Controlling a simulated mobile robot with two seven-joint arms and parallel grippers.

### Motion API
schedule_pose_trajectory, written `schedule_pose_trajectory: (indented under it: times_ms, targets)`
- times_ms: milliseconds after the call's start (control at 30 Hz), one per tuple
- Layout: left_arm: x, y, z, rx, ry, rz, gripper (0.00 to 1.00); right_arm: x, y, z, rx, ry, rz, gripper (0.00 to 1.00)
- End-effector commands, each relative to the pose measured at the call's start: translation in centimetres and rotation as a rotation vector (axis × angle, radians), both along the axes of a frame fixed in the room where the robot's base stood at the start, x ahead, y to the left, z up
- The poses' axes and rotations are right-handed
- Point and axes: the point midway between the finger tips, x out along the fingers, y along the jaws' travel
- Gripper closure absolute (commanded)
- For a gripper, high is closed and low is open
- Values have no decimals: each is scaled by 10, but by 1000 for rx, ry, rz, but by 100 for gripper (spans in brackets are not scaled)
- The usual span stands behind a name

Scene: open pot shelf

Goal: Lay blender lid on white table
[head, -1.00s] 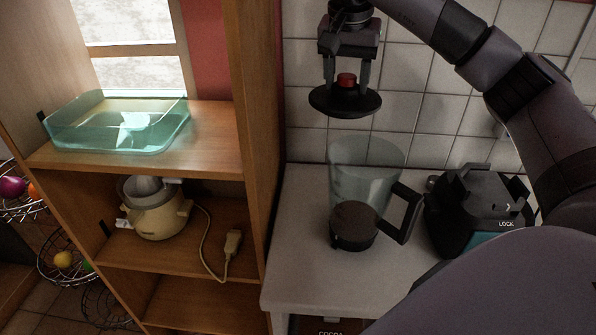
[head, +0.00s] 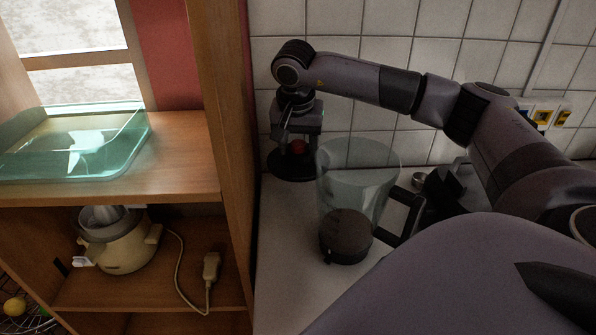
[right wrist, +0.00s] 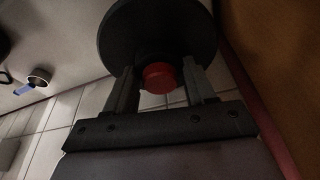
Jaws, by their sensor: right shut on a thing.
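The blender lid (head: 290,168) is a black disc with a red knob. My right gripper (head: 297,146) is shut on the red knob and holds the lid level, low at the back left of the white table (head: 287,240). I cannot tell whether the lid touches the tabletop. In the right wrist view the lid (right wrist: 157,35) lies beyond the fingers, with the red knob between them at the gripper (right wrist: 158,78). The clear blender jug (head: 352,195) stands upright and uncovered on the table, right of the lid and nearer. My left gripper is not in view.
A wooden shelf (head: 232,150) borders the table on the left, close to the lid. It holds a teal glass dish (head: 75,150) and a cream juicer (head: 118,240). The tiled wall (head: 420,50) is behind. The table's front left is clear.

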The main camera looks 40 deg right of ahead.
Motion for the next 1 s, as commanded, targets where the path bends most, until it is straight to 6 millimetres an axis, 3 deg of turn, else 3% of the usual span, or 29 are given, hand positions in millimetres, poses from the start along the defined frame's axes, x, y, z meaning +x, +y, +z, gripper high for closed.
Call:
schedule_pose_trajectory:
  times_ms: [100, 267, 500, 933, 967, 1000]
  targets:
    - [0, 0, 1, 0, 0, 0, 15, 0, 0, -19, 0, 0, 0, 77]
    - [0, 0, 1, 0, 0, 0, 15, 0, 0, -32, -1, -1, 0, 77]
    - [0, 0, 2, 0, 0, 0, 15, 0, 0, -66, 0, 0, 0, 77]
    - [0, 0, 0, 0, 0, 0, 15, 0, 0, -74, 0, -2, 1, 77]
    - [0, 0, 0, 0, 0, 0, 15, 0, 0, -73, 0, -1, 0, 39]
    - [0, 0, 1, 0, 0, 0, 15, 0, 0, -73, 0, -2, 1, 26]
